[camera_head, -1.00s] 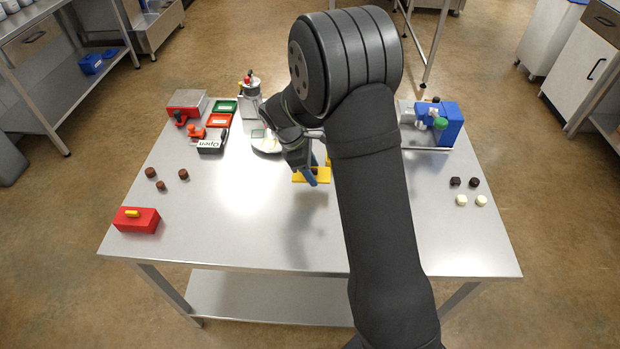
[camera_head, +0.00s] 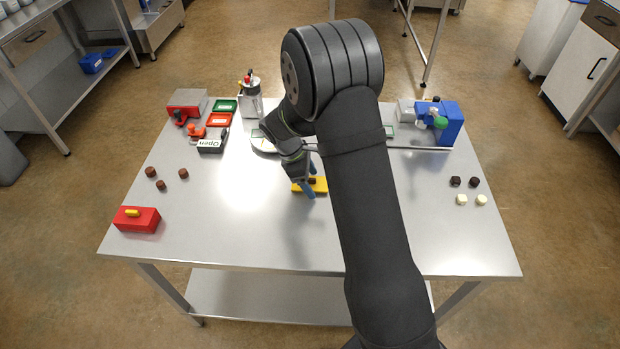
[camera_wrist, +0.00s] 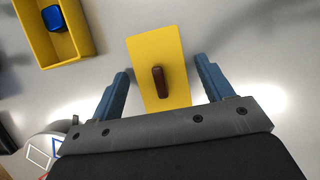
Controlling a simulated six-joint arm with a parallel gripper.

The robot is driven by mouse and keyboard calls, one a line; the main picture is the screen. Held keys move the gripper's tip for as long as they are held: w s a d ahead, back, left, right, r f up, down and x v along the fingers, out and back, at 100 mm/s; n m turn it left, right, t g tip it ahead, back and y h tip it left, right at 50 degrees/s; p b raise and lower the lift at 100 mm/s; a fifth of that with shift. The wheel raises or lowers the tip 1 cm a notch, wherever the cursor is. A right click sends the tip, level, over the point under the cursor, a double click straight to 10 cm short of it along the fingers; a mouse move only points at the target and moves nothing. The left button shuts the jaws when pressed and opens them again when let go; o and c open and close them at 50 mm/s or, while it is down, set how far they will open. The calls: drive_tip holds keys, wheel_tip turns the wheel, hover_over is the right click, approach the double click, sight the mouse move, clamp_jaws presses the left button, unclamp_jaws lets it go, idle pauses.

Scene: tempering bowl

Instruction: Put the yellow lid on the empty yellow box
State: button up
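A flat yellow lid (camera_head: 321,187) with a brown handle lies near the middle of the steel table. It also shows in the wrist view (camera_wrist: 150,52), lying between the fingers. My gripper (camera_head: 311,180) is over the lid. In the wrist view my gripper (camera_wrist: 162,70) is open, with one blue finger on each side of the lid and a gap to the handle. A yellow box (camera_wrist: 41,46) stands at the upper left of the wrist view with a blue piece inside. My arm hides this box in the head view. I see no empty yellow box.
A red box (camera_head: 137,219) is at the front left. Brown pieces (camera_head: 161,186) lie behind it. A white round scale (camera_head: 264,143) stands behind the lid to the left. A blue device (camera_head: 450,123) is at the back right. The front middle of the table is clear.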

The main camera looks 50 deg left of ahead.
drive_tip(key=v, duration=1.1)
drive_tip(key=shift+o, duration=0.6)
drive_tip(key=shift+s+a+r, duration=0.15)
drive_tip(key=shift+r, duration=0.45)
approach(311, 178)
drive_tip(key=x, duration=0.4)
drive_tip(key=shift+x, duration=3)
drive_tip(key=shift+s, duration=0.2)
drive_tip(key=c, duration=1.1)
